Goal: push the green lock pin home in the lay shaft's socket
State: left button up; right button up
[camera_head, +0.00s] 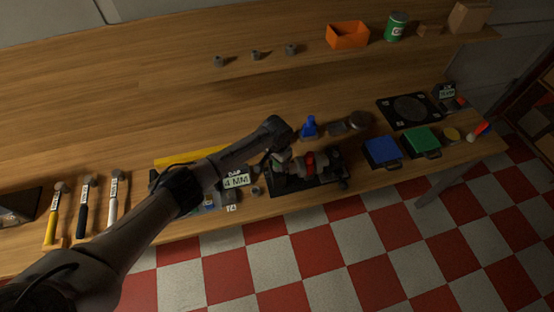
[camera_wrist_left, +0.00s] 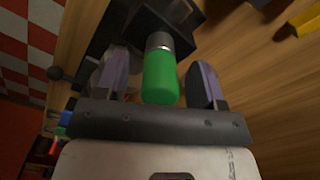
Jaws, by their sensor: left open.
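The green lock pin (camera_wrist_left: 161,78) shows in the left wrist view, its green grip toward me. Its grey metal collar (camera_wrist_left: 159,41) meets a black block (camera_wrist_left: 184,18), which I take to be the socket; how deep the pin sits is hidden. My left gripper (camera_wrist_left: 160,80) is open, with one finger on each side of the green grip and a gap visible at both sides. In the head view my left gripper (camera_head: 279,160) is at the left end of the dark rotor fixture (camera_head: 310,186), beside its red ring (camera_head: 309,162). The pin is hidden there by my arm.
A blue box (camera_head: 381,150) and a green box (camera_head: 421,140) stand right of the fixture. A blue bottle (camera_head: 309,127) stands behind it. Several hammers (camera_head: 83,208) lie at the left. An orange bin (camera_head: 347,35) is on the rear shelf. The bench between shelf and fixture is mostly clear.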

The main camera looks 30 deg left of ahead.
pick_arm(q)
jog(key=shift+r, duration=0.15)
notch_tip(320, 180, up, 14)
jog(key=shift+f, duration=0.2)
dwell(0.5)
